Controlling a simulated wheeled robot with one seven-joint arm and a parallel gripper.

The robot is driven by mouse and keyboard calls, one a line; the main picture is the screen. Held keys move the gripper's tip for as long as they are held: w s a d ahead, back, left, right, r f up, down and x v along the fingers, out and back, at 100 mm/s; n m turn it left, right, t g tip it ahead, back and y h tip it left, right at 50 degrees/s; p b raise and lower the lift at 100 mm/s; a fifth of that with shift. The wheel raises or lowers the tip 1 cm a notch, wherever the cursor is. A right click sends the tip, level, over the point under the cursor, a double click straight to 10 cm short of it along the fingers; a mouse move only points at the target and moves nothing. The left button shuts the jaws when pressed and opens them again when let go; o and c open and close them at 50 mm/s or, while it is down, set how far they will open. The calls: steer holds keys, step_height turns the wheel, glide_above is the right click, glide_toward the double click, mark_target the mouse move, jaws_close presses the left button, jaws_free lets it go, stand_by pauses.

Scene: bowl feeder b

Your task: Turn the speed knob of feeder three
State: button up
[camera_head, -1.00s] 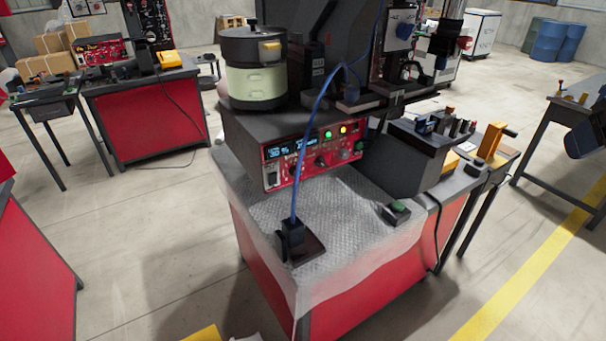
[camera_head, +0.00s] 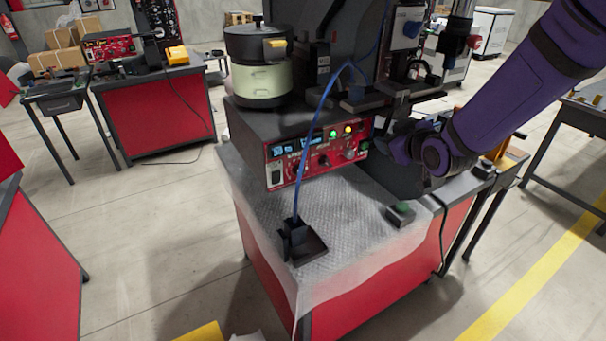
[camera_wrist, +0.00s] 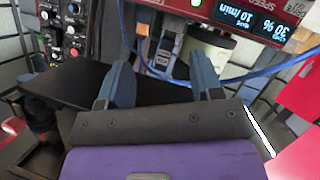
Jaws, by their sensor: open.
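The bowl feeder (camera_head: 258,75) stands on a dark control box whose red front panel (camera_head: 284,172) carries two lit displays, lamps and several dark knobs. One dark knob (camera_head: 323,160) is near the panel's middle. I cannot read which is the speed knob or which feeder number this is. In the wrist view the displays (camera_wrist: 235,17) appear upside down at the upper right, with lettering on the red panel. My gripper comes in from the right in the head view, near the panel's right end; in the wrist view (camera_wrist: 162,72) its two blue fingers are apart with nothing held between them.
A blue cable (camera_head: 311,140) hangs in front of the panel down to a black block (camera_head: 302,242) on the bench mat (camera_head: 345,215).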

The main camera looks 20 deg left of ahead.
steer(key=s+a+f+n+y, duration=0.2)
steer(key=a+f+y, duration=0.1)
steer(key=a+f, duration=0.55)
steer(key=n+y, duration=0.2)
steer(key=y, duration=0.1)
glide_toward(300, 172)
steer(key=shift+g, duration=0.3)
steer(key=x, duration=0.9)
steer(key=shift+w+d+r, duration=0.1)
steer(key=shift+w, duration=0.15)
steer(key=c, duration=0.9)
